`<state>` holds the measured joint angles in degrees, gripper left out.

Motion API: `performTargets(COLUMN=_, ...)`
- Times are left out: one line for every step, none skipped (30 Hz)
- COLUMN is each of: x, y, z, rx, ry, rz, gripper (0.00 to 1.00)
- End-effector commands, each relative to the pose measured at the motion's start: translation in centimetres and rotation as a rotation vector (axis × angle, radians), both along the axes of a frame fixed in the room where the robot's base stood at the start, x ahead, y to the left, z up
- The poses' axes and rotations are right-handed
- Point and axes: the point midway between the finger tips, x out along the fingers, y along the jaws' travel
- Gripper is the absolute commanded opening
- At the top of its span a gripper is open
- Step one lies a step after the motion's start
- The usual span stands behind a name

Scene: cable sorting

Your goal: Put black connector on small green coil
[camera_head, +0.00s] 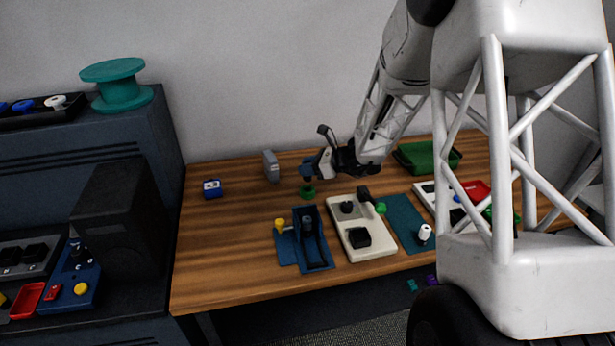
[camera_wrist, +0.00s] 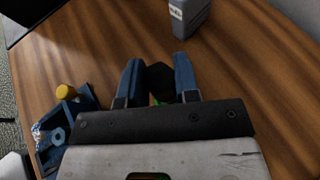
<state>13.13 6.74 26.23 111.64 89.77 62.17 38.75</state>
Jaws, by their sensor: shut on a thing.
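My gripper (camera_head: 308,172) is at the back middle of the wooden table, reaching down. In the wrist view its two blue fingers (camera_wrist: 158,75) are shut on a black connector (camera_wrist: 160,78), which shows as a dark block between them. A small green coil (camera_head: 307,191) lies just below the fingertips in the head view. Only a sliver of green (camera_wrist: 154,101) shows beside the connector in the wrist view; the gripper body hides the rest. I cannot tell whether the connector touches the coil.
A blue box (camera_head: 212,188) sits at left. A blue tray (camera_head: 314,255), a beige panel (camera_head: 372,252) and a teal mat (camera_head: 402,222) lie in front. A green tray (camera_head: 405,168) is at the back right. The table's left front is clear.

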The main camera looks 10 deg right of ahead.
Motion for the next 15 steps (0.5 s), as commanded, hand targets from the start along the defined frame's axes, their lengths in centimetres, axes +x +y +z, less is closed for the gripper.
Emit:
performTargets(x=0.0, y=0.0, z=-0.2, rx=0.0, ry=0.001, rz=0.0, gripper=0.05)
performTargets(x=0.0, y=0.0, z=-0.4, rx=0.001, ry=0.002, rz=-0.001, gripper=0.05)
performTargets(x=0.0, y=0.0, z=-0.7, rx=0.0, ry=0.002, rz=0.0, gripper=0.05)
performTargets(x=0.0, y=0.0, z=-1.0, rx=0.001, ry=0.003, rz=0.0, gripper=0.05)
performTargets(x=0.0, y=0.0, z=-1.3, rx=0.001, ry=0.003, rz=0.0, gripper=0.05)
performTargets(x=0.0, y=0.0, z=-1.7, rx=0.001, ry=0.003, rz=0.0, gripper=0.05)
performTargets(x=0.0, y=0.0, z=-2.0, rx=0.001, ry=0.002, rz=-0.001, gripper=0.05)
performTargets(x=0.0, y=0.0, z=-2.3, rx=0.001, ry=0.002, rz=-0.001, gripper=0.05)
performTargets(x=0.0, y=0.0, z=-2.7, rx=0.001, ry=0.002, rz=-0.001, gripper=0.05)
performTargets(x=0.0, y=0.0, z=-3.0, rx=0.001, ry=0.002, rz=-0.001, gripper=0.05)
performTargets(x=0.0, y=0.0, z=-3.3, rx=0.001, ry=0.002, rz=-0.001, gripper=0.05)
performTargets(x=0.0, y=0.0, z=-3.5, rx=0.0, ry=0.001, rz=0.0, gripper=0.05)
performTargets(x=0.0, y=0.0, z=-3.6, rx=0.0, ry=0.001, rz=0.0, gripper=0.05)
performTargets(x=0.0, y=0.0, z=-3.7, rx=0.0, ry=0.001, rz=0.0, gripper=0.05)
performTargets(x=0.0, y=0.0, z=-3.7, rx=0.0, ry=0.0, rz=0.0, gripper=0.05)
